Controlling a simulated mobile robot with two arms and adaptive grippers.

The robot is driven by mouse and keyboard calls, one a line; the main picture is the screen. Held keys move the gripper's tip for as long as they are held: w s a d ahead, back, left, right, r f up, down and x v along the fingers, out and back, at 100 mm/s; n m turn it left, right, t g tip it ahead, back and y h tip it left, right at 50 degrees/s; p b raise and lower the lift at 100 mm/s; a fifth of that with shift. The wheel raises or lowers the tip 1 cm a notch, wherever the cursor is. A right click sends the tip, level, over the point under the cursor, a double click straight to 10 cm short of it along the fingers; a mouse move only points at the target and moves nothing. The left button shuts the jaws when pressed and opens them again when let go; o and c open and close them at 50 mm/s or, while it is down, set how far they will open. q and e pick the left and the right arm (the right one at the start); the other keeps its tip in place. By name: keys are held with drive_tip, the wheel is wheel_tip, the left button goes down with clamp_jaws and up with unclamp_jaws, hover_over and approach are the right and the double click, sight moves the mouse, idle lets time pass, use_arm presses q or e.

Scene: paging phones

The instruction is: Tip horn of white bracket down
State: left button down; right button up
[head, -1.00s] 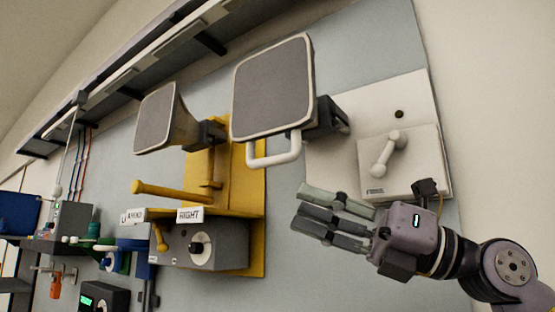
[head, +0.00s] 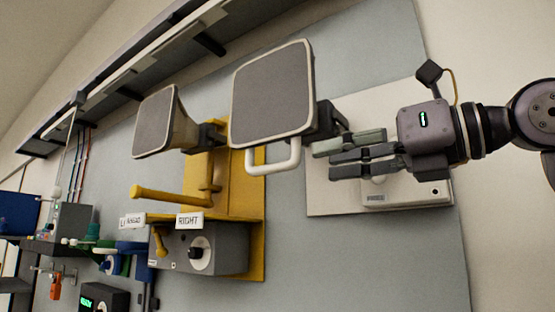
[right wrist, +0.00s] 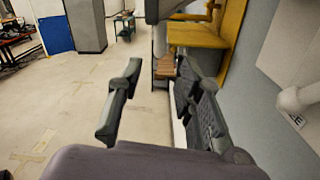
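The horn of the white bracket (head: 270,92) is a square grey-faced horn with a pale rim, tilted in the head view. A white loop handle (head: 275,158) hangs below it, and a dark mount joins it to the white backplate (head: 395,100). My right gripper (head: 325,158) is just right of the handle, fingers pointing left; it appears apart from it. In the right wrist view the fingers (right wrist: 157,85) are spread with nothing between them. My arm covers the lever on the white box (head: 430,195). My left gripper is not in view.
A second horn (head: 155,118) sits on the yellow bracket (head: 230,165) to the left, with a yellow bar below. A grey box with a knob (head: 205,250) and a RIGHT label stands under it. A white knob (right wrist: 297,99) is near the fingers in the right wrist view.

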sight(292, 164)
drive_tip(key=p+x, duration=0.3)
drive_tip(key=x, duration=0.7)
drive_tip(key=shift+w+a, duration=0.1)
drive_tip(key=shift+a, duration=0.1)
clamp_jaws()
idle(0.4)
